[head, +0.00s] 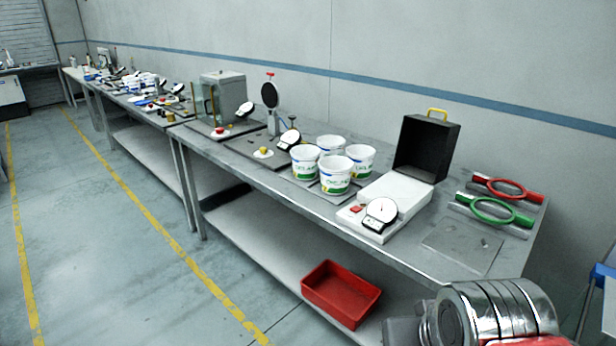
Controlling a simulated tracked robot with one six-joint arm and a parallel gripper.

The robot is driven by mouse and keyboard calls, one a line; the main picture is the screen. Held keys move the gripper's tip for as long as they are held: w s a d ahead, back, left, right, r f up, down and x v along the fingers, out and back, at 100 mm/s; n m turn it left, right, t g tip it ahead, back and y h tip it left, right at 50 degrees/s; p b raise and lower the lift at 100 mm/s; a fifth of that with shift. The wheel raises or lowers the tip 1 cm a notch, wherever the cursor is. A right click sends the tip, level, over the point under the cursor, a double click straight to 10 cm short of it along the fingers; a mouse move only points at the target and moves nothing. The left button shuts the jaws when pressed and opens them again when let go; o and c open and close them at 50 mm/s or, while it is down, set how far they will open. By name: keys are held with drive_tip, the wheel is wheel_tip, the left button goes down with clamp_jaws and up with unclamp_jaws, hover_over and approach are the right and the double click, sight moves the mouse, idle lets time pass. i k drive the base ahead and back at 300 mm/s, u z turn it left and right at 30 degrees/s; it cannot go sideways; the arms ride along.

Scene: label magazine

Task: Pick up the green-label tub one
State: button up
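Several white tubs stand upright in a tight group on the metal bench, right of the picture's middle. The front tub (336,176) and the left tub (305,163) show green label bands with lettering. The right tub (361,160) also shows some green. The back tub (331,146) is partly hidden by the others, and I cannot tell the lower part of its label. Small blue marks show near the tubs' rims. My gripper is not in view.
Right of the tubs are a white-based dial instrument (381,213) and an open black case (427,148). Red (506,187) and green (494,210) ring tools lie farther right. Left are dial gauges and a glass-sided box (222,98). A red bin (341,291) sits on the lower shelf.

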sight(305, 158)
drive_tip(key=u, duration=0.05)
drive_tip(key=k, duration=0.65)
drive_tip(key=u, duration=0.5)
drive_tip(key=i, duration=1)
drive_tip(key=u, duration=0.75)
drive_tip(key=i, duration=1.4)
drive_tip(key=z, duration=0.65)
drive_tip(key=i, duration=0.85)
drive_tip(key=z, duration=0.5)
